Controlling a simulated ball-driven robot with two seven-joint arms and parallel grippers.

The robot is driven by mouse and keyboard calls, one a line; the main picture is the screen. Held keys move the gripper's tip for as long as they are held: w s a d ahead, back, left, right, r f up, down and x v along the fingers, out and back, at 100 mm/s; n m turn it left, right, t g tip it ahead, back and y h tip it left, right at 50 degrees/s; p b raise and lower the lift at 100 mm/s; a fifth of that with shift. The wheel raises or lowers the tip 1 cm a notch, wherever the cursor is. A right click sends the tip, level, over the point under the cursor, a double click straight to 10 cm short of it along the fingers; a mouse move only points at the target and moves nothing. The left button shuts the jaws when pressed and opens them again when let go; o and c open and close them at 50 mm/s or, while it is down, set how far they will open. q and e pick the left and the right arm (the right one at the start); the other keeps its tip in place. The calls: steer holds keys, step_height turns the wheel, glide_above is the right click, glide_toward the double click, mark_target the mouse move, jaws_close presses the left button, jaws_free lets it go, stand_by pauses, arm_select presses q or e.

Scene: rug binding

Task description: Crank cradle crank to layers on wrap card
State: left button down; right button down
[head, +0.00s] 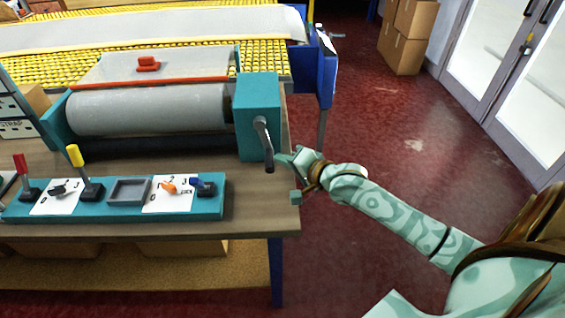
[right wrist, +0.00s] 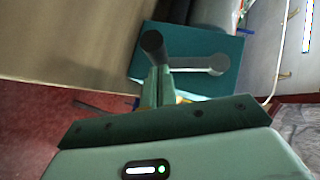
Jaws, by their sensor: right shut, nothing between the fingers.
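The cradle (head: 150,108) holds a grey roll between teal end blocks on the bench. Its crank (head: 263,132) is a dark grey arm and handle on the front of the right teal block, with the handle hanging low. In the right wrist view the crank (right wrist: 200,64) shows with its round dark handle end toward me. My right gripper (head: 286,159) is shut and empty, just right of the handle; in the right wrist view its fingertips (right wrist: 157,84) are close by the handle. Whether they touch is unclear.
A yellow roller table (head: 30,72) stands behind. Red floor right of the bench is open, up to boxes (head: 402,45) and glass doors.

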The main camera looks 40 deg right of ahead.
arm_select(q)
steer(key=shift+s, duration=0.25)
arm_select(e)
steer(key=shift+a, duration=0.1)
steer(key=shift+w+a+f+m+t, duration=0.45)
steer(key=shift+a+f+m+t, duration=0.1)
steer(key=shift+a, duration=0.15)
arm_select(q)
steer(key=shift+f, duration=0.1)
